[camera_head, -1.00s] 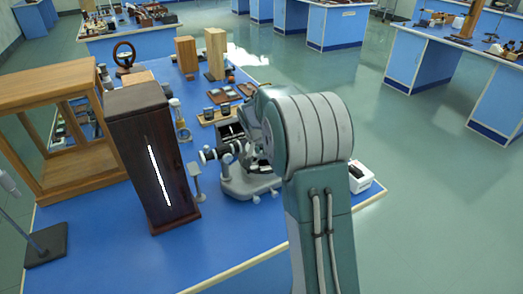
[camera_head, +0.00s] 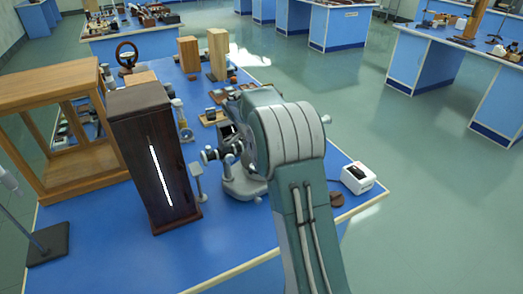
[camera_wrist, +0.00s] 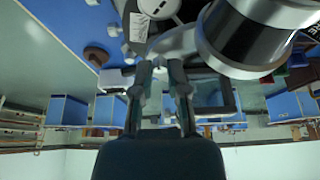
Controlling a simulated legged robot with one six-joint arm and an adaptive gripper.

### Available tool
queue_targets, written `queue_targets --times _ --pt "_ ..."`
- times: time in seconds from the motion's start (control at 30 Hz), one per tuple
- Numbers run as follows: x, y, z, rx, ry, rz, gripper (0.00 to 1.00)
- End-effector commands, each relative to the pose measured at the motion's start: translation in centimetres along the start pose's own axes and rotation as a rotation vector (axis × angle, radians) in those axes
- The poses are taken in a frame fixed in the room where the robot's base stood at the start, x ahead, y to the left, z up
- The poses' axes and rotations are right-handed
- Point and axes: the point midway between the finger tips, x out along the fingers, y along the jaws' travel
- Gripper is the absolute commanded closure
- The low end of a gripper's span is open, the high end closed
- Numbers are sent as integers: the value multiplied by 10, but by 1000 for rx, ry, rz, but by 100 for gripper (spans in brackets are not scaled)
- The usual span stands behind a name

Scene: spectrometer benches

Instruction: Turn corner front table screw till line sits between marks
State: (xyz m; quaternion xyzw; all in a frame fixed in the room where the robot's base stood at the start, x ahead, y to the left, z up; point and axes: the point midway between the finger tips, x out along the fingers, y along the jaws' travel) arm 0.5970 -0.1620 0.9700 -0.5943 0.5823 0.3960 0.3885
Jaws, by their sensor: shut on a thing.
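The spectrometer (camera_head: 240,187) stands on the blue bench in the head view, partly hidden behind my arm. In the wrist view, which looks upside down, its dark barrel with a bright metal ring (camera_wrist: 240,45) is close at upper right, with a grey curved part beside it. My gripper (camera_wrist: 159,66) has its two fingertips up against the spectrometer, shut on a small part, the table screw. The screw is mostly hidden between the fingertips. I cannot make out the line or the marks.
A dark lamp housing with a bright slit (camera_head: 158,170) stands left of the spectrometer, close to it. A wooden glass case (camera_head: 60,120) is further left. A white box (camera_head: 357,178) and brown disc (camera_head: 336,199) lie near the right edge. Wooden blocks stand behind.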

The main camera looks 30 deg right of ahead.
Motion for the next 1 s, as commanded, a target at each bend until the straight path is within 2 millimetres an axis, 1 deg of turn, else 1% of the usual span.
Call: queue_targets --times 0.03,0.27,0.7,0.73,0.8,1.0 --pt "3 0 2 13 -4 10 100" --pt "3 0 3 59 -4 29 100" --pt "4 0 3 66 -5 33 100" --pt "4 0 3 66 -5 33 72" --pt "3 0 2 66 -4 32 46" --pt "1 0 1 67 -3 30 46"
